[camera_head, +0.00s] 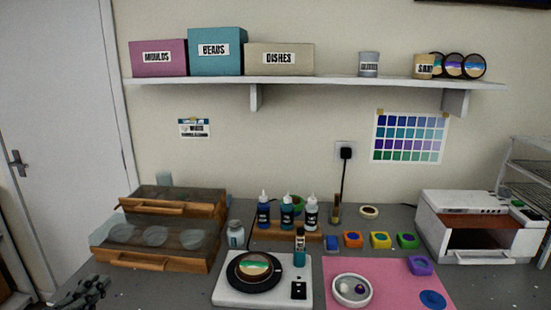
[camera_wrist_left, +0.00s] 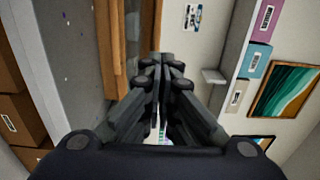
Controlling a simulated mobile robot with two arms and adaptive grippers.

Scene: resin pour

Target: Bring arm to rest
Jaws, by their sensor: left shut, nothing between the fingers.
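My left gripper (camera_head: 88,292) shows at the bottom left of the head view, in front of the wooden drawer unit and near the grey worktop's left front. In the left wrist view my left gripper (camera_wrist_left: 161,66) has its dark fingers together with nothing between them. It is apart from the objects on the worktop. My right gripper is in neither view.
A wooden drawer unit (camera_head: 160,264) with clear lids stands nearest my left gripper. A white scale (camera_head: 230,292), dropper bottles (camera_head: 286,220), a pink mat (camera_head: 390,290) and a white machine (camera_head: 470,215) occupy the worktop. A shelf (camera_head: 320,82) hangs above.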

